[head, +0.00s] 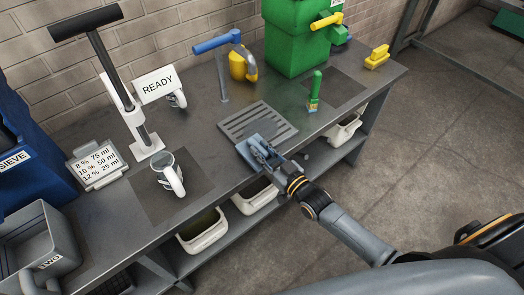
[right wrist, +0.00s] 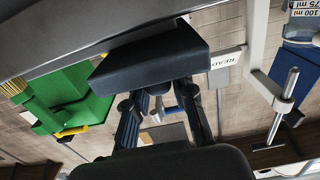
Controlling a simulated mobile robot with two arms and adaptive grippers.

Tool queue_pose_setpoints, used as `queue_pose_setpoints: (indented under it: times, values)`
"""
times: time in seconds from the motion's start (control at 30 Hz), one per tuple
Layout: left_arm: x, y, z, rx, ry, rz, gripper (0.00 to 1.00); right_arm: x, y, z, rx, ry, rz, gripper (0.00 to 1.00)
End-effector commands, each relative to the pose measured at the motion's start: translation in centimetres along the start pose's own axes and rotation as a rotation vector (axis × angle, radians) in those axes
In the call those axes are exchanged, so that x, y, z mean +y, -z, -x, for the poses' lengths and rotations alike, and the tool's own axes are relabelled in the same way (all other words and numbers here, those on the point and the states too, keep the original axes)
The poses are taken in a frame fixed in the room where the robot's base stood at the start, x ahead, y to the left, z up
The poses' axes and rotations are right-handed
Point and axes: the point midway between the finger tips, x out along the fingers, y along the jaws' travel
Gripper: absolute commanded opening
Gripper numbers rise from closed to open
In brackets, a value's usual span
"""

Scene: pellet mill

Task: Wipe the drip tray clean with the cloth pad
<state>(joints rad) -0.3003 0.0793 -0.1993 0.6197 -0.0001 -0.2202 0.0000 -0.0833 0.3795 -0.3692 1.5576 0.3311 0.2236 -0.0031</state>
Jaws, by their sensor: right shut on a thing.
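The drip tray (head: 236,122) is a grey slotted plate lying on the bench in the middle of the head view, with a darker patch on its right part. The cloth pad (head: 245,153) is a blue-grey block at the tray's near edge. My right gripper (head: 266,154) is shut on the pad, reaching in from the lower right. In the right wrist view the pad (right wrist: 150,55) is a dark slab across the fingertips of the gripper (right wrist: 160,95). I cannot tell whether the pad touches the tray. My left gripper is not in view.
A blue-handled tap (head: 221,75) stands behind the tray. A green-handled brush (head: 315,92) is to its right, near a green machine (head: 292,40). White bins (head: 203,231) sit under the bench.

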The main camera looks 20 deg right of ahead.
Motion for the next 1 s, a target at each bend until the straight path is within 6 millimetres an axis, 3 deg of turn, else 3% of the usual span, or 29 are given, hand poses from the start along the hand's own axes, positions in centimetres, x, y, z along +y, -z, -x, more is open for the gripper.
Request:
queue_pose_setpoints:
  times: [0.23,0.43,0.77,1.0]
  values:
    - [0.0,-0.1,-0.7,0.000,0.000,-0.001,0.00,2.8,-0.2,0.0,-0.001,-0.001,0.006,0.00]
    - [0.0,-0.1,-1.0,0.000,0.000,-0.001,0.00,4.1,-0.2,0.0,-0.003,-0.001,0.002,0.00]
    - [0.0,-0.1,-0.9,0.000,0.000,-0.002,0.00,4.0,-0.1,0.0,-0.003,-0.001,0.000,0.00]
    - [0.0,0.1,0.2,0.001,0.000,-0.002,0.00,1.7,0.1,0.0,-0.004,-0.001,-0.004,0.00]
